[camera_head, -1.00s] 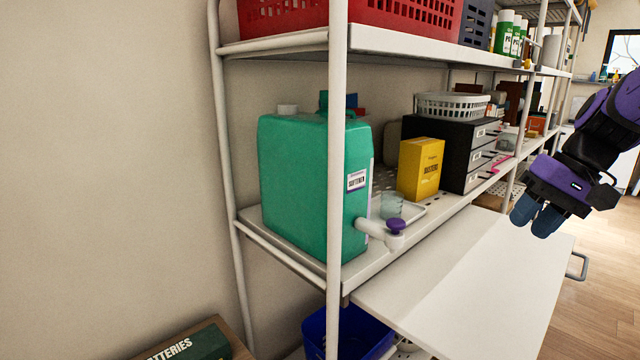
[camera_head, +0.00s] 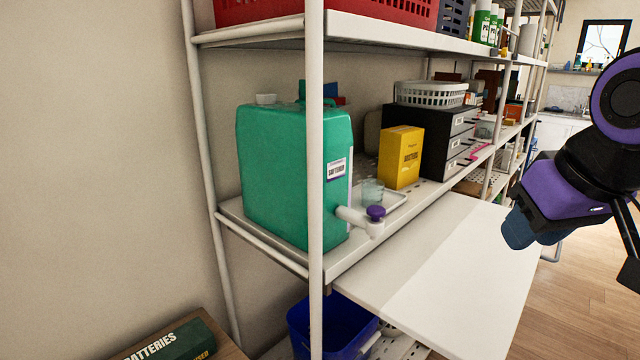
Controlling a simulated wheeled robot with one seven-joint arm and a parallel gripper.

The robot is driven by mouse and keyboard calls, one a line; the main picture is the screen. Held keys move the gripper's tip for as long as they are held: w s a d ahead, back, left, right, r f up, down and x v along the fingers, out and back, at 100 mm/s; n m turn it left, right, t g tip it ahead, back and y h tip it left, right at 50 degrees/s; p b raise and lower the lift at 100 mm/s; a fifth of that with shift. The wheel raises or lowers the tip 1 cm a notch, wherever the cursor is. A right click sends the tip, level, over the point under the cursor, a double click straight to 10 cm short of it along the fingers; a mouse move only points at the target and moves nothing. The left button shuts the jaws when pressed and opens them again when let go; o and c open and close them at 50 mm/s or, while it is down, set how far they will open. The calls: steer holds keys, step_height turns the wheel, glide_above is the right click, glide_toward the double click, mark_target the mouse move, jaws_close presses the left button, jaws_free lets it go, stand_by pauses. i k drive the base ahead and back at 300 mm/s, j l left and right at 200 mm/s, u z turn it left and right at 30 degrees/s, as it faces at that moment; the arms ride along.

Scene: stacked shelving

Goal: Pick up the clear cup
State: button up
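The clear cup (camera_head: 372,191) stands upright on the middle shelf, on or beside a small white tray (camera_head: 396,203). It is just behind the white spout and purple tap (camera_head: 375,213) of a large green softener jug (camera_head: 275,175), and the spout covers part of its lower front. A yellow box (camera_head: 401,157) stands behind it to the right. My gripper (camera_head: 520,234) is at the right, out in front of the shelving and well apart from the cup. Its blue fingertips overlap in this view, so its opening is unclear; no held object shows.
A white pull-out board (camera_head: 450,255) juts out below the cup's shelf. A white upright post (camera_head: 316,120) stands in front of the jug. Black drawers (camera_head: 435,140) stand behind the yellow box. A blue bin (camera_head: 335,325) is below. Space before the shelf is free.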

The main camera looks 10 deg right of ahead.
mark_target(373, 190)
steer(key=k+l+z, duration=0.1)
steer(key=k+z, duration=0.25)
steer(key=k+l+z, duration=0.1)
steer(key=z, duration=0.3)
